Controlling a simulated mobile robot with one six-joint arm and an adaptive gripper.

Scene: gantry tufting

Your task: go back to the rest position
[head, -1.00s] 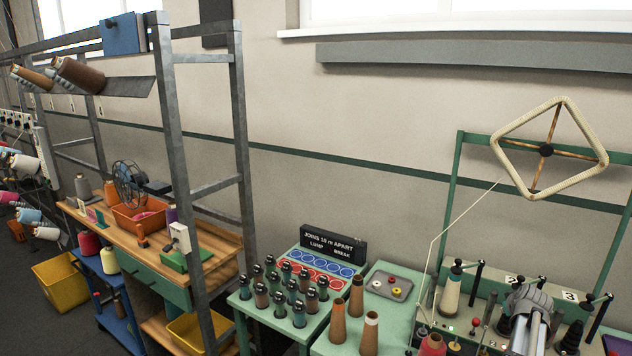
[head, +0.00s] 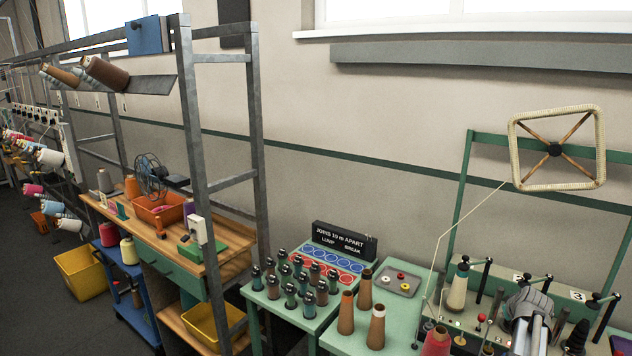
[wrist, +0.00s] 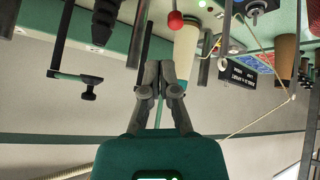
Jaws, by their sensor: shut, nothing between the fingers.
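My gripper (wrist: 160,92) is shut with nothing between its fingertips in the wrist view, where the scene appears upside down. Its fingers are in front of the pale wall, near a black post and a white-and-tan yarn cone (wrist: 186,52) on the green machine. In the head view my arm shows at the lower right, in front of the winding machine (head: 490,300); the fingertips cannot be made out there. The same cone stands on the machine in the head view (head: 457,288).
A green frame (head: 462,190) carries a square yarn reel (head: 514,150) at the right. Brown cones (head: 346,312) stand on the green table beside several dark-topped bobbins (head: 308,305). A grey metal rack (head: 195,150) and wooden bench (head: 150,235) are at the left. Floor shows at far left.

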